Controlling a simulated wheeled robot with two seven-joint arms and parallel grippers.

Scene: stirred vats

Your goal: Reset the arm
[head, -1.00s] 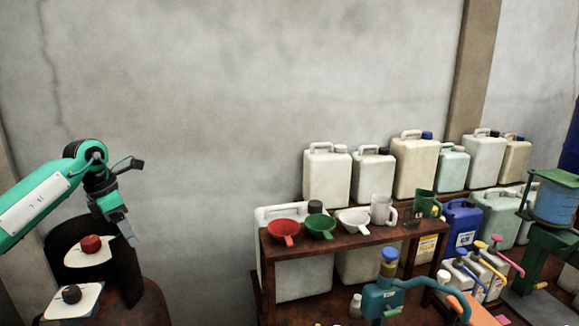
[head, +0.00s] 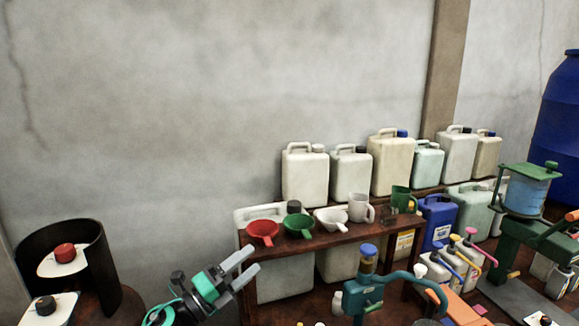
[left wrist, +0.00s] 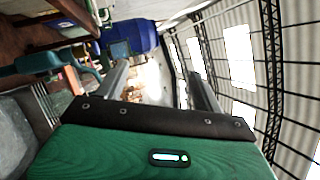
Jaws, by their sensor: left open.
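My left gripper (head: 242,265) is low in the head view, left of centre, with its fingers pointing up and to the right. Its two grey fingers are apart with nothing between them. It appears in front of the left end of the wooden shelf stand (head: 330,240). In the left wrist view the left gripper (left wrist: 155,85) shows its two fingers spread, with the room and the roof beyond. My right gripper is not seen in either view.
Red (head: 263,230), green (head: 299,224) and white (head: 331,218) funnels sit on the stand. Jerrycans (head: 305,178) line the wall behind. A teal pump (head: 368,290) stands at front. A black curved shield (head: 105,255) with red-knobbed (head: 64,252) and black-knobbed (head: 45,304) plates is at left.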

